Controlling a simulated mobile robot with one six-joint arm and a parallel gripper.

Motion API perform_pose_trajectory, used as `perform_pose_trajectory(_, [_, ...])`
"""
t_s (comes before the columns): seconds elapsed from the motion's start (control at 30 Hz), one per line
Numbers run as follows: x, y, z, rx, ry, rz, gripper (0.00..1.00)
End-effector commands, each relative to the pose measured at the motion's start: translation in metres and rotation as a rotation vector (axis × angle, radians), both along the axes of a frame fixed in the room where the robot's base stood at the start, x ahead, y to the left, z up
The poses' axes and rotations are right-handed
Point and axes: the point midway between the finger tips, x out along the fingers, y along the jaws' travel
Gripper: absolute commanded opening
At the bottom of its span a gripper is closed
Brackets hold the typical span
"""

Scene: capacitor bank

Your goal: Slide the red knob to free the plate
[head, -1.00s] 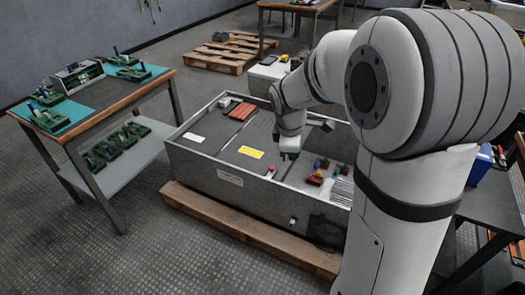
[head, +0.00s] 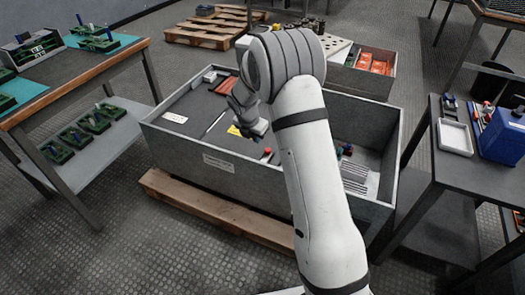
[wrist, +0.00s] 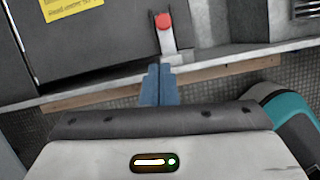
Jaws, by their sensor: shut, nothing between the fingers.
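The red knob (wrist: 163,20) sits at the far end of a pale metal slider (wrist: 170,45) beside the dark plate (wrist: 60,60). In the head view the knob (head: 266,153) shows near the front wall of the grey crate, just left of my upright arm. The plate (head: 185,112) lies flat in the crate with a yellow label (head: 235,131) on it. My gripper (wrist: 159,68) is shut and empty. In the wrist view its blue fingertips appear below the knob, near the slider's lower end; contact cannot be told. In the head view the fingertips are unclear.
The grey crate (head: 215,172) stands on a wooden pallet (head: 215,215). A bench (head: 70,85) with green fixtures is at left, and a dark table (head: 465,175) with a white tray and blue box at right. My arm hides part of the crate.

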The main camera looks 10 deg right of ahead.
Motion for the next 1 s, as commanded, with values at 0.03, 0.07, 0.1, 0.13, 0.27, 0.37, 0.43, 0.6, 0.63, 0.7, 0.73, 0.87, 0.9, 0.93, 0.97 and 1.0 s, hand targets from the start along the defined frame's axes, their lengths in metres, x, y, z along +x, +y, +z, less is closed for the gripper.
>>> perform_pose_trajectory(0.03, [0.000, -0.004, 0.000, 0.000, 0.000, -0.006, 0.00])
perform_pose_trajectory(0.07, [0.000, -0.005, 0.000, 0.001, 0.001, -0.009, 0.00])
perform_pose_trajectory(0.1, [0.000, -0.007, 0.000, 0.001, 0.001, -0.013, 0.00])
perform_pose_trajectory(0.13, [0.000, -0.008, 0.000, 0.000, 0.001, -0.015, 0.00])
perform_pose_trajectory(0.27, [0.001, -0.013, -0.009, 0.000, 0.002, -0.022, 0.00])
perform_pose_trajectory(0.37, [0.004, -0.018, -0.024, 0.001, 0.003, -0.025, 0.00])
perform_pose_trajectory(0.43, [0.007, -0.021, -0.037, 0.001, 0.002, -0.026, 0.00])
perform_pose_trajectory(0.6, [0.014, -0.030, -0.067, 0.001, 0.003, -0.029, 0.00])
perform_pose_trajectory(0.63, [0.015, -0.031, -0.072, 0.001, 0.003, -0.029, 0.00])
perform_pose_trajectory(0.7, [0.018, -0.033, -0.080, 0.001, 0.001, -0.028, 0.00])
perform_pose_trajectory(0.73, [0.019, -0.034, -0.083, 0.001, 0.000, -0.028, 0.00])
perform_pose_trajectory(0.87, [0.022, -0.036, -0.093, 0.001, 0.001, -0.028, 0.00])
perform_pose_trajectory(0.9, [0.022, -0.037, -0.094, 0.001, 0.001, -0.028, 0.00])
perform_pose_trajectory(0.93, [0.022, -0.037, -0.095, 0.001, 0.001, -0.028, 0.00])
perform_pose_trajectory(0.97, [0.022, -0.037, -0.095, 0.001, 0.001, -0.028, 0.00])
perform_pose_trajectory(1.0, [0.023, -0.038, -0.095, 0.001, 0.001, -0.028, 0.00])
